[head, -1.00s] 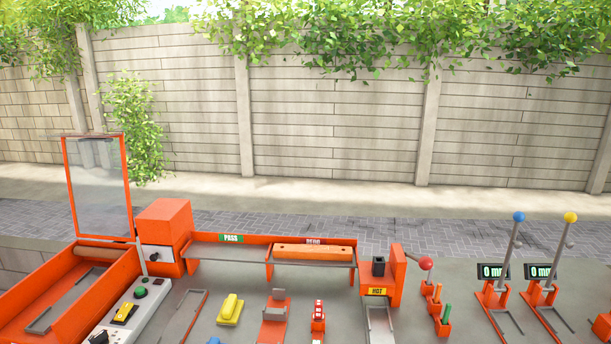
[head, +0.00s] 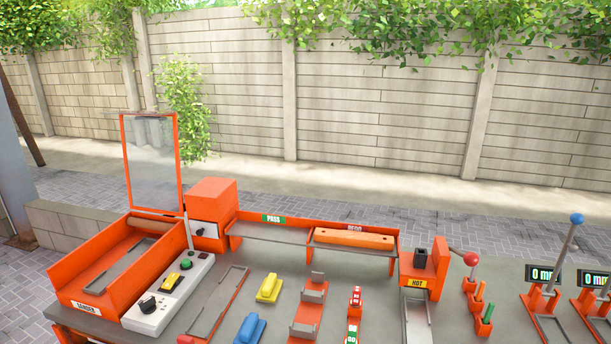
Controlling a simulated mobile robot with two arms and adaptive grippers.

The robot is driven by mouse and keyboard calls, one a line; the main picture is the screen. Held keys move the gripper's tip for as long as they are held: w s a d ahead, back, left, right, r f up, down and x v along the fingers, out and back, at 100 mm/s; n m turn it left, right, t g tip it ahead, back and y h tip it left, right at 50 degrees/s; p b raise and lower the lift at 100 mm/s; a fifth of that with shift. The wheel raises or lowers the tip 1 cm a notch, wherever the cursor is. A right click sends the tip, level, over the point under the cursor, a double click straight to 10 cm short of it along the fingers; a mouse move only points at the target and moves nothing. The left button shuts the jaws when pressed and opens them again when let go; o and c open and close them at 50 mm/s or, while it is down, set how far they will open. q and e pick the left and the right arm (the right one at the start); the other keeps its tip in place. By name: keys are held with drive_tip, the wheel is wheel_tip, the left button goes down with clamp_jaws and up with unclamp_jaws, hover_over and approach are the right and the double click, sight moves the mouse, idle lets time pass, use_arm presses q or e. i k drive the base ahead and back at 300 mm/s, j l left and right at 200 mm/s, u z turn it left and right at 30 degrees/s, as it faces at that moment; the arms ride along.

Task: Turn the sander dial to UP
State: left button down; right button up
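The sander (head: 88,308) is an open orange trough with a white "SANDER" label at the front left of the bench, and a clear orange-framed guard (head: 152,165) stands raised behind it. A white control panel (head: 143,322) beside it carries a black round dial (head: 148,304), a yellow switch (head: 172,281) and a green button (head: 187,264). Another small dark knob (head: 200,232) sits on the pale face of the orange box behind. I cannot read either knob's setting or any UP mark. Neither of my grippers is in view.
To the right stand PASS (head: 272,219) and REDO racks, a yellow tool (head: 269,288), a blue tool (head: 249,329), a HOT station (head: 419,284) and a red-knobbed lever (head: 471,259). Gauges with tall levers are at far right. A block wall is behind.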

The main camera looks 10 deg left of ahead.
sight(148, 307)
drive_tip(key=u, duration=1.3)
